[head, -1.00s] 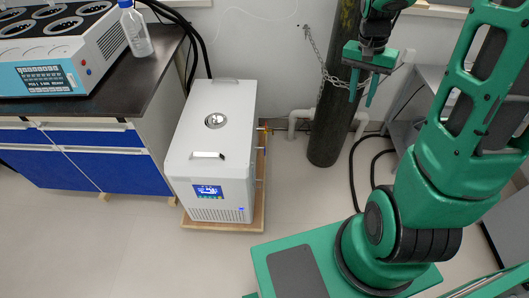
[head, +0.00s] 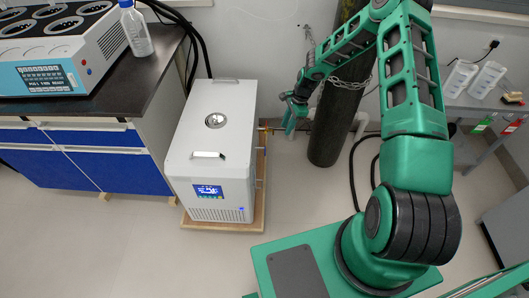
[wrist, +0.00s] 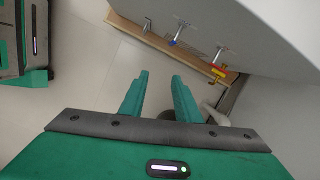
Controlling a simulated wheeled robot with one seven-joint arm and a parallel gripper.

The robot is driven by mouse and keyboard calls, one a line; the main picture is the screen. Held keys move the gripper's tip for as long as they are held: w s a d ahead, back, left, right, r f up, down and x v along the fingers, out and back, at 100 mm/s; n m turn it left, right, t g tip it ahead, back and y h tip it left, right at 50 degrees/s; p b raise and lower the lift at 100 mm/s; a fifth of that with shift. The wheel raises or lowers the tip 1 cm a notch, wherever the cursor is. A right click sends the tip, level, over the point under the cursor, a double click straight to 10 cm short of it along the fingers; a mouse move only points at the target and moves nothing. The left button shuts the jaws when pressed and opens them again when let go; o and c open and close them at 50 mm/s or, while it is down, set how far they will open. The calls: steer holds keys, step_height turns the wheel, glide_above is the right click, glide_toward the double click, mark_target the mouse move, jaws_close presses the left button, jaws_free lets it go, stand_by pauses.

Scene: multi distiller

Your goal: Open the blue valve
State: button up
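The blue valve (wrist: 173,42) shows in the wrist view, a small blue handle on a metal fitting on the side of the white machine (wrist: 215,22). The blue valve lies beyond the fingertips, slightly right, with a visible gap. In the head view my gripper (head: 291,126) hangs right of the machine.
Red and yellow handles (wrist: 217,71) sit right of the blue valve, and a bare metal fitting (wrist: 147,25) sits left. The machine stands on a wooden board (head: 258,205). A dark gas cylinder (head: 332,125) with a chain stands behind my arm. Floor in front is clear.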

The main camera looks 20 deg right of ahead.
steer(key=w+a+f+m, duration=0.1)
steer(key=a+f, duration=0.2)
steer(key=f, duration=0.3)
steer(key=w+a+f+m+y, duration=0.1)
steer(key=a+f, duration=0.1)
steer(key=f, duration=0.5)
steer(key=w+a+f+m, duration=0.1)
steer(key=w+a+f, duration=0.1)
steer(key=f, duration=0.5)
steer(key=shift+w+a+m+t, duration=0.1)
steer(key=shift+a+m+t, duration=0.3)
steer(key=shift+a, duration=0.45)
steer(key=shift+r, duration=0.1)
jaws_close()
